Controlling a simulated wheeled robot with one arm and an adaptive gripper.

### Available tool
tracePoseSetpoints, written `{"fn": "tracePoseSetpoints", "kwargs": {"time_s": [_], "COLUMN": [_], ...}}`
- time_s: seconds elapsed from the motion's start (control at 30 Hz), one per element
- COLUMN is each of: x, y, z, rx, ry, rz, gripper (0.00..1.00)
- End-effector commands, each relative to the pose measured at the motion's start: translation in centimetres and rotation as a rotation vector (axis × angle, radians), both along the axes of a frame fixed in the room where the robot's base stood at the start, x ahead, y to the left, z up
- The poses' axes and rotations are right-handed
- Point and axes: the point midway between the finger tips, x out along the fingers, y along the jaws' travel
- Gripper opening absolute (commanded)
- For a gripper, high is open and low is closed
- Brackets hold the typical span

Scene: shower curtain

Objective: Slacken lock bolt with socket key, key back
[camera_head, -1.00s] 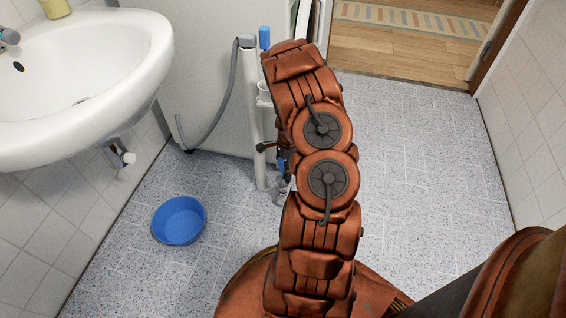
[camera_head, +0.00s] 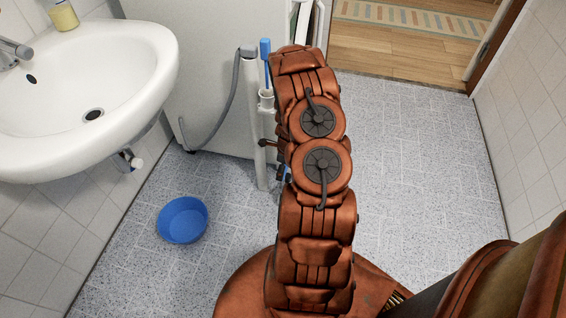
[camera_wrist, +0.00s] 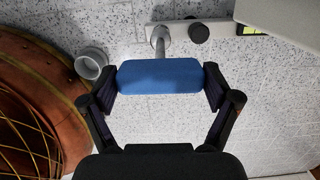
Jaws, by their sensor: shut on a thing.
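My gripper (camera_wrist: 160,85) is shut on the blue handle (camera_wrist: 160,77) of the socket key, with one finger at each end. The key's short metal shaft (camera_wrist: 161,42) points away from my gripper to the white post (camera_wrist: 185,28). I cannot tell whether the socket sits on the lock bolt, which is hidden. In the head view my arm covers most of the gripper, and only a bit of blue (camera_head: 286,172) shows beside the post (camera_head: 262,165). A dark round knob (camera_wrist: 199,33) sits beside the shaft.
A blue-handled tool (camera_head: 265,50) stands in a small white holder (camera_head: 265,99) on the post. A grey open ring (camera_wrist: 90,63) is left of the key. A blue bowl (camera_head: 182,220) lies on the floor below the sink (camera_head: 130,60). Floor on the right is clear.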

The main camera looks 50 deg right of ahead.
Motion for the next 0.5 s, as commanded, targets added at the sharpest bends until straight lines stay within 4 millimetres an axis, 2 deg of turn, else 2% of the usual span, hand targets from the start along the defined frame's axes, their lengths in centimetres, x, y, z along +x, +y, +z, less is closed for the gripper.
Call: {"fn": "tracePoseSetpoints", "kwargs": {"time_s": [0.03, 0.3, 0.5], "x": [0.00, 0.06, 0.11], "y": [0.14, 0.09, -0.11], "z": [0.67, 0.56, 0.17], "rx": [0.003, 0.003, -0.003], "ry": [0.001, 0.001, -0.001], "rz": [-0.045, -0.276, -0.345], "gripper": [0.27, 0.27, 0.27]}}
